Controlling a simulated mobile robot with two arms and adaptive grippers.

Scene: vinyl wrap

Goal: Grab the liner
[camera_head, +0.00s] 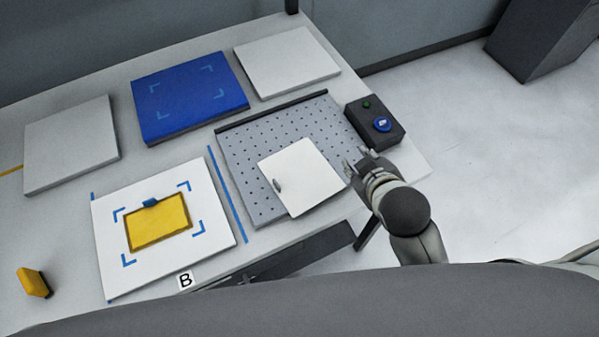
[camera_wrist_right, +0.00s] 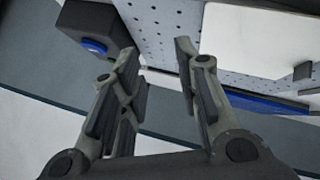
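A white sheet (camera_head: 303,177) with a small grey tab (camera_head: 277,186) at its left edge lies on the perforated grey plate (camera_head: 242,161); it may be the liner, but I cannot tell for sure. It also shows in the right wrist view (camera_wrist_right: 250,38), at the upper right. My right gripper (camera_head: 355,163) is just right of the sheet, near the plate's right edge. In the right wrist view its fingers (camera_wrist_right: 157,56) are apart with nothing between them. A yellow sheet (camera_head: 158,223) with a blue tab (camera_head: 150,203) lies on a white marked board (camera_head: 106,243). My left gripper does not show.
A black control box (camera_head: 388,133) with a blue button (camera_head: 382,124) stands close behind my right gripper. A blue board (camera_head: 188,97), two white boards (camera_head: 286,62) (camera_head: 70,143) and a yellow block (camera_head: 33,282) occupy the table. The table's edge is close to my right gripper.

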